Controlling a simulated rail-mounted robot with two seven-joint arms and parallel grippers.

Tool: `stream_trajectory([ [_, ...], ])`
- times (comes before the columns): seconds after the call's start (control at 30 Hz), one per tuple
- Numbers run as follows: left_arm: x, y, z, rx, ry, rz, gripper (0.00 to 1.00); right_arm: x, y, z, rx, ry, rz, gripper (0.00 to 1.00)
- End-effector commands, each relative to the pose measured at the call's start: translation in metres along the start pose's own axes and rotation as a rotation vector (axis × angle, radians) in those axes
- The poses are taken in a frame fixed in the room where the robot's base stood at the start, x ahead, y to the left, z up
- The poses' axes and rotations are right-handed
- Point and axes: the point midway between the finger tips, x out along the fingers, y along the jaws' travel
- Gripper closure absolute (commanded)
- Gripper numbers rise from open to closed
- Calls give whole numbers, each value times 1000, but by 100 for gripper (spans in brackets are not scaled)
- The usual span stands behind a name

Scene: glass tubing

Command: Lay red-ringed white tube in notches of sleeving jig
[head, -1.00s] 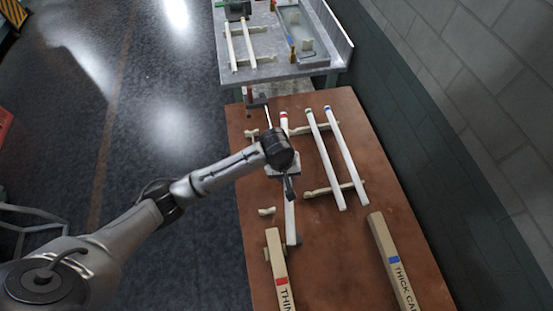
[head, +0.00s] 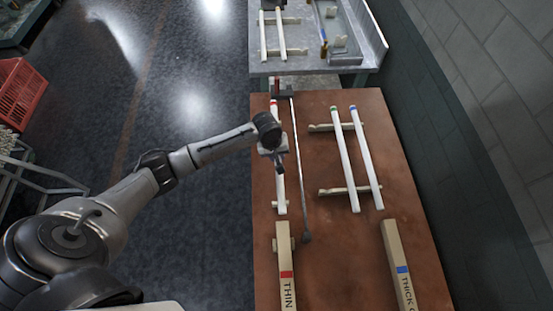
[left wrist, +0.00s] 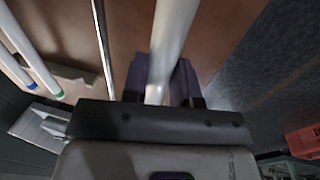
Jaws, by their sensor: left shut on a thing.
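The white tube with a red ring (head: 278,190) runs lengthwise along the left side of the brown table, its ringed end at the far side. My left gripper (head: 278,163) is shut around it near mid-length. The left wrist view also shows the tube (left wrist: 170,40) between the gripper's fingers (left wrist: 165,82). A small cream notched support (head: 275,204) shows at the tube's near end; I cannot tell whether the tube touches it. The far support is hidden. A thin metal rod (head: 299,180) lies just right of the tube. My right gripper is not in view.
Green-ringed (head: 343,160) and blue-ringed (head: 367,160) white tubes lie on cream notched racks (head: 327,191) to the right. Long boxes marked THIN (head: 286,250) and THICK (head: 397,255) lie nearer. A grey bench (head: 300,65) stands beyond the table.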

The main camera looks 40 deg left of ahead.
Motion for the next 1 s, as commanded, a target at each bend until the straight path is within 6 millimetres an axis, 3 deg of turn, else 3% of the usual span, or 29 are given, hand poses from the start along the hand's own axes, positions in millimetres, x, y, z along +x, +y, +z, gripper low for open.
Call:
stream_trajectory([
  [0.13,6,-3,-2,-1,-1,-1,98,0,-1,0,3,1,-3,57],
  [0.43,38,-10,-2,0,0,-1,98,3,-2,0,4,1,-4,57],
  [1.0,46,-11,-1,0,-1,-1,98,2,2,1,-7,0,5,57],
])
